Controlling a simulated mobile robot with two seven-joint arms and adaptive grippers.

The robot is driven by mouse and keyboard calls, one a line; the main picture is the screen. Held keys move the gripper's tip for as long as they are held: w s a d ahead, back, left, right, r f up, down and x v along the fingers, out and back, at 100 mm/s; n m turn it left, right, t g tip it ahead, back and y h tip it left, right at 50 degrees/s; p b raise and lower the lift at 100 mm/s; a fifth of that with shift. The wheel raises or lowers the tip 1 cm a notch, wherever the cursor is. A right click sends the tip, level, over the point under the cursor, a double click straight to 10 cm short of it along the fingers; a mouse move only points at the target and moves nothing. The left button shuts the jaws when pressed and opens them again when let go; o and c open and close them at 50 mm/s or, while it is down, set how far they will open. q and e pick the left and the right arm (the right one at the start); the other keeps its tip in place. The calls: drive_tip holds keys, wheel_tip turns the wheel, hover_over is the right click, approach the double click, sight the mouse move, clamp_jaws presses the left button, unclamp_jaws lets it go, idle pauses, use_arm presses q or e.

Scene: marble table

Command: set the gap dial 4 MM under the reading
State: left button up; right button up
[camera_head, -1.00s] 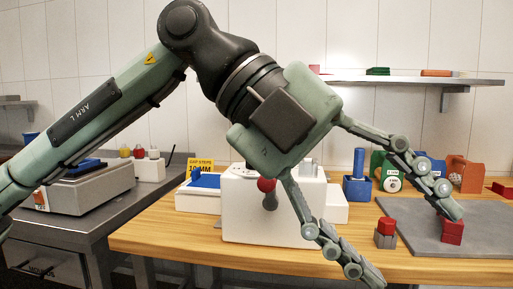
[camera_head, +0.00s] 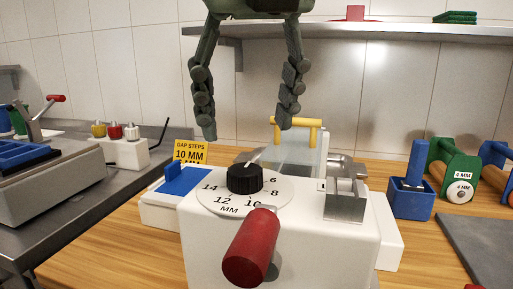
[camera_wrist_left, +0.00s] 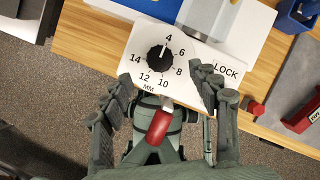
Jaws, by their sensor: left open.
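The gap dial is a black ribbed knob (camera_head: 245,179) on a round white scale (camera_head: 215,203) marked in MM, on top of a white machine (camera_head: 325,245). In the left wrist view the knob (camera_wrist_left: 159,58) has its white pointer towards the 4. A yellow sign (camera_head: 190,152) behind reads "GAP STEPS 10 MM"; its lower part is hidden. My right gripper is not in view.
A red handle (camera_head: 250,247) sticks out at the machine's front. A metal block (camera_head: 345,200) stands right of the dial, a yellow handle (camera_head: 297,124) behind. A blue holder (camera_head: 411,190) and a green piece labelled 4 MM (camera_head: 453,170) stand at right.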

sight(244, 169)
use_arm(q)
drive_tip(key=shift+w+f, duration=0.1)
drive_tip(key=shift+f, duration=0.25)
drive_tip(key=x, duration=0.6)
drive_tip(key=shift+a+f+p, duration=0.1)
drive_tip(key=shift+f+p, duration=0.2)
drive_tip(key=shift+f, duration=0.15)
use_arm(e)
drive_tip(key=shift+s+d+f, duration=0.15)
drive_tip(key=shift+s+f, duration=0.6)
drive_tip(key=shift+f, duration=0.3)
use_arm(q)
drive_tip(key=shift+c, duration=0.4)
drive_tip(key=c, duration=1.1)
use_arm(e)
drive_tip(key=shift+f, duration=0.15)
